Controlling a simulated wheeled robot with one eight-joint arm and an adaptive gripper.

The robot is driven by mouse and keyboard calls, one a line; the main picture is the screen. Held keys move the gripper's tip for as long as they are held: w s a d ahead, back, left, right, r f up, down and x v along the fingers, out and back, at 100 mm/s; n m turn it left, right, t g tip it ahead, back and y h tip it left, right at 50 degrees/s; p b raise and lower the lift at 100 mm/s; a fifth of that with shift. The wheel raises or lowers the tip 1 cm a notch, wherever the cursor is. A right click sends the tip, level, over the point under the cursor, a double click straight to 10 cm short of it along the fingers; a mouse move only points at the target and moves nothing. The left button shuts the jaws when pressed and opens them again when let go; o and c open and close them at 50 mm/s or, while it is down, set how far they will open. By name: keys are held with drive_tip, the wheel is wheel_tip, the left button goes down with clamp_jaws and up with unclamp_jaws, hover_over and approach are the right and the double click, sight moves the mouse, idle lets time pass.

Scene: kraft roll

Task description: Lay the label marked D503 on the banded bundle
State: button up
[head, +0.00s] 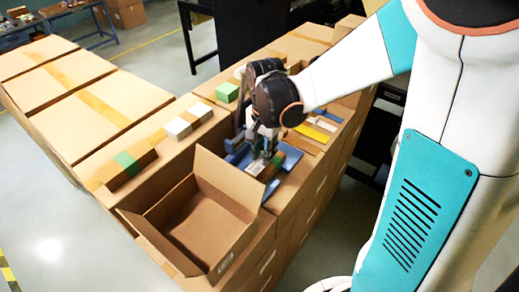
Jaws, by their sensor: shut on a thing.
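My gripper (262,158) is low over a blue tray (291,153) behind the open carton. It is shut on a small pale piece (257,167), partly hidden by the fingers. I cannot read any marking, so I cannot tell whether it is the label D503. A long brown bundle with a green band (127,163) lies on the boxes to the left of the carton. It may be the banded bundle, and it is well apart from my gripper.
An open empty carton (200,222) stands at the front, flaps up, close to my gripper. A green block (227,92) and white boxes (180,127) sit farther back. Flat yellow (311,133) and orange pieces lie to the right. Large taped cartons (75,110) fill the left.

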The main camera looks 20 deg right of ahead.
drive_tip(key=shift+f, duration=1.5)
drive_tip(key=shift+f, duration=0.15)
drive_tip(key=o, duration=0.7)
